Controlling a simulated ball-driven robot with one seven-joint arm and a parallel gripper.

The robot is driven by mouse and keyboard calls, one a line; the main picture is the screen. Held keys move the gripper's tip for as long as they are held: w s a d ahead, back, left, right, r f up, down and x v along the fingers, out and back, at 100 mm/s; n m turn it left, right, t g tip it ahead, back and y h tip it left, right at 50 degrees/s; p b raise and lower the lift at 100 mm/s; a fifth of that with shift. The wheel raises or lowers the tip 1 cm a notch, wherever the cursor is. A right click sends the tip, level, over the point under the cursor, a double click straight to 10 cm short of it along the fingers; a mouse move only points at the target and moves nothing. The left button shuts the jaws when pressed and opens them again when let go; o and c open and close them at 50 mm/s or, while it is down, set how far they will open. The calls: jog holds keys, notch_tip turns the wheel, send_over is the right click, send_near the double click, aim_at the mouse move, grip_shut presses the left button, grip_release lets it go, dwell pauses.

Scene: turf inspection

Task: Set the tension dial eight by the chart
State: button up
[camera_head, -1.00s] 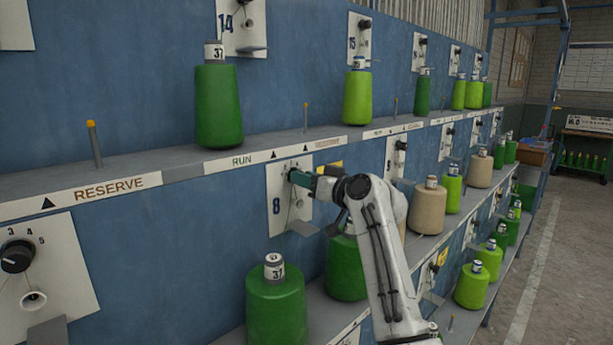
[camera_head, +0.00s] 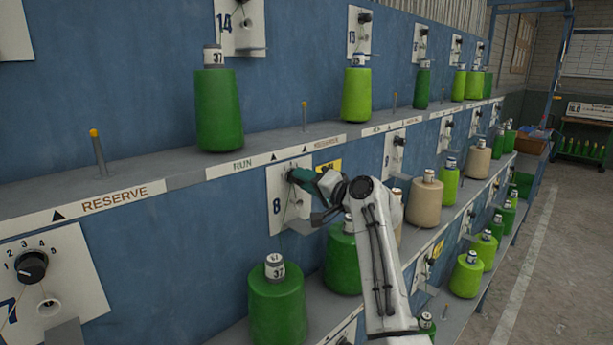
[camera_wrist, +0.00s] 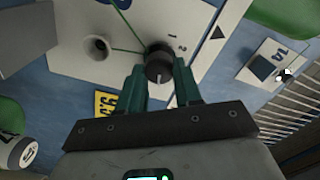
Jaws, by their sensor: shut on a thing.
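The tension dial eight, a black knob (camera_wrist: 159,62), sits on a white panel marked 8 (camera_head: 277,207). My gripper (camera_head: 297,176) is at that panel, and its green fingers (camera_wrist: 161,84) are shut on the knob from both sides. A pale pointer line shows on the knob in the wrist view, towards the bottom of the picture. The figures 1 and 2 show beside the knob; the other figures are hidden. A pale chart-like sheet (camera_head: 597,52) hangs on the back wall at the right, too small to read.
Another black dial (camera_head: 31,267) is on panel 7 at the lower left. Green cones (camera_head: 277,305) stand on the lower shelf close to my arm. A shelf edge labelled RUN and RESERVE (camera_head: 262,161) runs above the panel. The floor at the right is clear.

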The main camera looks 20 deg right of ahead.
jog(key=shift+m, duration=0.6)
jog(key=o, duration=1)
jog(key=shift+o, duration=0.2)
jog(key=shift+d, duration=0.1)
jog(key=b+v, duration=0.1)
jog(key=v, duration=0.9)
jog(key=shift+s+b, duration=0.35)
jog(key=shift+d, duration=0.1)
jog(key=shift+f, duration=0.15)
